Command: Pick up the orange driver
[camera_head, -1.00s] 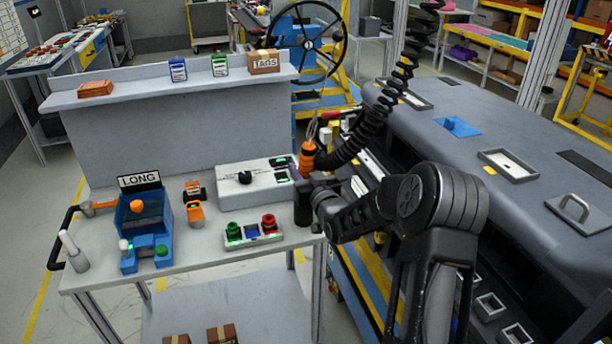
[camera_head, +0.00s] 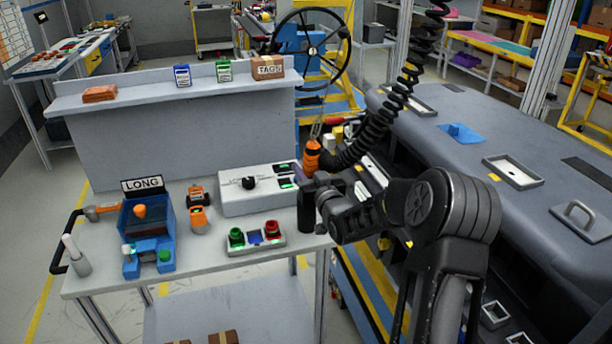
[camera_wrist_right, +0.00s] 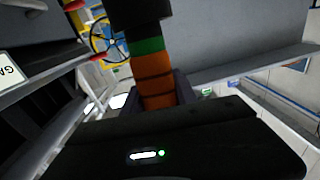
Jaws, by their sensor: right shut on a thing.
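The orange driver (camera_head: 312,156) is upright at the right end of the cart, below a black coiled hose (camera_head: 395,95). My right gripper (camera_head: 307,183) is shut on it, and the fingers hide its lower part. In the right wrist view the driver (camera_wrist_right: 156,88) shows as an orange barrel with dark rings, a green band and a black end, between the fingers. I cannot tell whether its bottom touches anything. My left gripper is not in view.
The grey cart top (camera_head: 275,262) holds a blue LONG fixture (camera_head: 160,222), an orange tool (camera_head: 198,215), a white switch box (camera_head: 238,203) and a button strip (camera_head: 256,240). The large grey dashboard module (camera_head: 480,165) stands close on the right.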

